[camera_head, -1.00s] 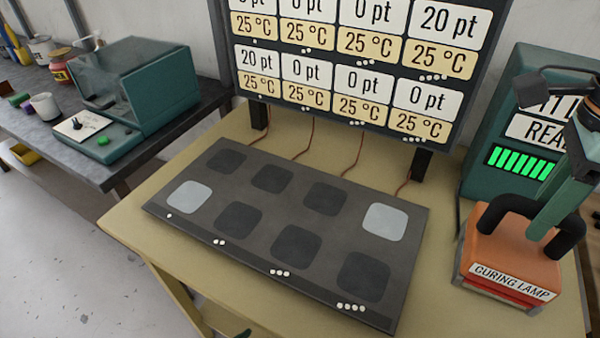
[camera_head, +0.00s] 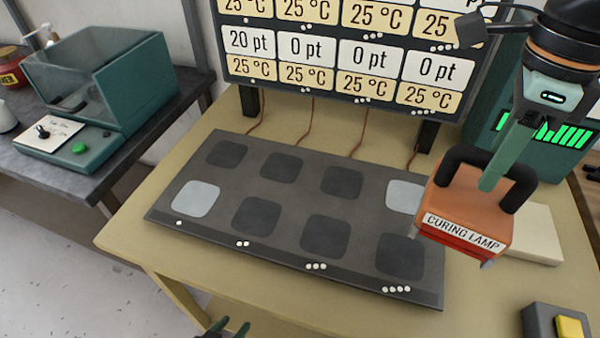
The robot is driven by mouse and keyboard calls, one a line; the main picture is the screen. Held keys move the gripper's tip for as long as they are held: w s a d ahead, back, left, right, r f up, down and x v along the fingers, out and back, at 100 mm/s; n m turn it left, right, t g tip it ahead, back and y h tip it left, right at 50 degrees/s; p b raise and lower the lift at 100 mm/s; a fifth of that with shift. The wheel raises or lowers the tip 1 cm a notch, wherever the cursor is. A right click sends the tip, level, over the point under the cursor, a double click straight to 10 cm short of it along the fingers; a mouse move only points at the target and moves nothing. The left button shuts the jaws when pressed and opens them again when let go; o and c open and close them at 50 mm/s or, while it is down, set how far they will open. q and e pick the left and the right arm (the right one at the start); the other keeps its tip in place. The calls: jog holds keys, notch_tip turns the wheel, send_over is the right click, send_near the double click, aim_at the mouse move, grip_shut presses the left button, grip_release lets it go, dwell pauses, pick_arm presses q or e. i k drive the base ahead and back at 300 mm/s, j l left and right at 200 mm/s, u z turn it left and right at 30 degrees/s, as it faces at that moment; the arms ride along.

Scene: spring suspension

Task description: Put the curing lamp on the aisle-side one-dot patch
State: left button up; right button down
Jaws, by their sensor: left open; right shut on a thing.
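The curing lamp (camera_head: 462,218) is an orange block with a black handle and a label on its front. My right gripper (camera_head: 500,165) is shut on its handle and holds it raised over the right end of the dark patch panel (camera_head: 290,262). The near-row one-dot patch (camera_head: 196,198), at the panel's left end, is light grey and bare. The far-row patch at the right end (camera_head: 402,193) is also light grey and partly hidden by the lamp. The other patches are dark. My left gripper (camera_head: 229,326) is open and empty at the bottom edge, below the table front.
A display board (camera_head: 345,65) stands behind the panel, with wires running down to it. A green charger-like station (camera_head: 560,145) stands at the right, with a cream pad (camera_head: 535,235) before it. A yellow-button box (camera_head: 560,322) sits front right. A teal machine (camera_head: 100,85) stands on the left bench.

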aim_at(196, 198)
jog(key=j, duration=0.6)
jog(key=i+j, duration=0.15)
jog(key=j, duration=1)
jog(key=i+u, duration=0.05)
